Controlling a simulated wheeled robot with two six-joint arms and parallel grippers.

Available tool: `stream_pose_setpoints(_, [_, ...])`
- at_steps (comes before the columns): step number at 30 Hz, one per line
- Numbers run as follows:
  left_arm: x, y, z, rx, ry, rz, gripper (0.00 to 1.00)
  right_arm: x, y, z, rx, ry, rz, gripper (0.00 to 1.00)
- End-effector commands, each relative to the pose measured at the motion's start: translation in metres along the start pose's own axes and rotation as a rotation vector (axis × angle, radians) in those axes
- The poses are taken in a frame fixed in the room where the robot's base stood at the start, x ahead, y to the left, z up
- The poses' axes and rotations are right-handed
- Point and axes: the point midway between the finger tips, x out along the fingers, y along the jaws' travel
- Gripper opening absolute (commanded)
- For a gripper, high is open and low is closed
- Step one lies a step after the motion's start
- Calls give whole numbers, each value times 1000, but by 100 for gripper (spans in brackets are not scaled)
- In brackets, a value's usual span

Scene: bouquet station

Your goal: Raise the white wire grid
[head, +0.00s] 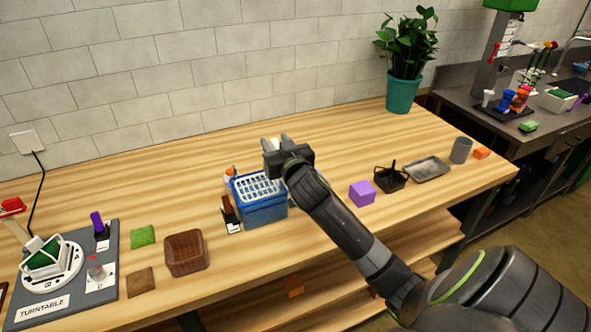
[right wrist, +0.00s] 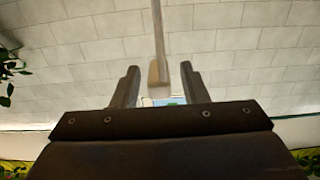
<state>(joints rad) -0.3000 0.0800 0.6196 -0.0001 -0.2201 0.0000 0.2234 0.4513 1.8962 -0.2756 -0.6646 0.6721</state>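The white wire grid (head: 258,187) lies level at the top of a blue crate (head: 262,211) near the middle of the table. My right gripper (head: 276,143) is above and just behind the grid's right side, its arm passing close to the crate's right edge. Its fingers are apart in the right wrist view (right wrist: 160,85). A pale block on a thin upright bar (right wrist: 155,72) shows between them, with a gap on each side; I cannot tell whether it belongs to the grid. My left gripper is not in view.
A small dark-and-white stand (head: 230,214) and an orange-topped bottle (head: 229,179) are close on the crate's left. A brown basket (head: 186,252) is front left. The table behind is clear.

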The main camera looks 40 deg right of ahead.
Motion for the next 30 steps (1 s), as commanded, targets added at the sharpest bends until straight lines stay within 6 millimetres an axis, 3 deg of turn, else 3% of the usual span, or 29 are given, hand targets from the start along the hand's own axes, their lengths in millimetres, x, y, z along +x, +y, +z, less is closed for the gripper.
stream_pose_setpoints(21, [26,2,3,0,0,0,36,-129,0,1,-1,3,-1,40])
stream_pose_setpoints(30, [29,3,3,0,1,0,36,-153,0,0,-1,3,-1,40])
